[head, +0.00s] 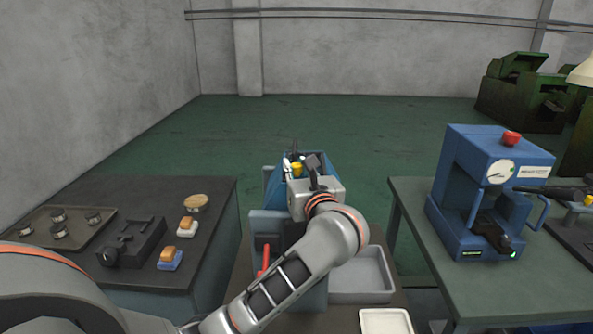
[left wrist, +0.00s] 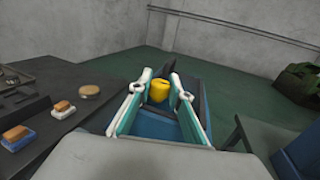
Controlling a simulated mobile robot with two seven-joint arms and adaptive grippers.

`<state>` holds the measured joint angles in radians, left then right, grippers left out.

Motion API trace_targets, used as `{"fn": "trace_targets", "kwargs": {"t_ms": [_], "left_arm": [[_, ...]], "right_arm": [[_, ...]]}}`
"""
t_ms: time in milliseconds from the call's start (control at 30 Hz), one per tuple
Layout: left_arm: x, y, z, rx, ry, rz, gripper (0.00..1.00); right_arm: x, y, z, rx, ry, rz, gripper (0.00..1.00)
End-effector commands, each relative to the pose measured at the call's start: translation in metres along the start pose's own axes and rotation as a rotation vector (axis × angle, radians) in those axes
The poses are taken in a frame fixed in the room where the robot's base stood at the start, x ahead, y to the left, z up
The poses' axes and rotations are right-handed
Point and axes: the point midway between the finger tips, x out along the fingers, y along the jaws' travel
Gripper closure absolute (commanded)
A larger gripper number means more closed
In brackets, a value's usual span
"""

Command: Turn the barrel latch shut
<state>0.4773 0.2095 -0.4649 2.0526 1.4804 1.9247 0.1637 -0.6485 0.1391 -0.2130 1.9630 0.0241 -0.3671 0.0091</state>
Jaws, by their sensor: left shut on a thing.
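A yellow knob-like part, which I take to be the barrel latch (head: 297,169), sits on top of the blue machine (head: 272,187) straight ahead. My left gripper (head: 294,164) reaches over the machine from the near side, its arm hiding much of it. In the left wrist view the two white and teal fingers (left wrist: 160,85) stand on either side of the yellow latch (left wrist: 159,92) and are shut on it. A dark part shows just behind it. How far the latch is turned cannot be told. My right gripper is not in view.
A dark bench (head: 215,213) at left holds a tray of round parts (head: 42,232), a black fixture (head: 132,243) and brushes (head: 187,226). A grey tray (head: 375,275) lies right of the machine. A blue press (head: 470,170) stands on the green table (head: 420,215) at right.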

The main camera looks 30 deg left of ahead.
Motion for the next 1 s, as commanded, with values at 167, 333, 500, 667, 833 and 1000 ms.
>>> {"fn": "trace_targets", "kwargs": {"t_ms": [167, 333, 500, 667, 833, 1000], "left_arm": [[0.0006, 0.0016, -0.0025, 0.001, -0.006, -0.102, 1.0], [-0.0005, 0.0002, -0.001, 0.002, -0.008, -0.15, 1.0], [-0.0007, -0.0001, -0.0002, 0.002, -0.008, -0.154, 1.0], [-0.0007, -0.0001, -0.0003, 0.001, -0.007, -0.153, 0.73], [-0.0008, -0.0002, -0.0002, 0.001, -0.007, -0.153, 0.63], [-0.0009, -0.0002, -0.0001, 0.0, -0.007, -0.153, 0.63]], "right_arm": [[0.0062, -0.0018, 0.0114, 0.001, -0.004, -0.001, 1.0], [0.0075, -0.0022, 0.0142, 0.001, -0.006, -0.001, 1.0], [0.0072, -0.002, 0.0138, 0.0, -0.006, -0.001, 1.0], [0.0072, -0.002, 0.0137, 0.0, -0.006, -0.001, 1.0], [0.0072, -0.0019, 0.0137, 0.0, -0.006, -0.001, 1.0], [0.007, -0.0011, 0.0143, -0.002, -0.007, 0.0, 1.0]]}}
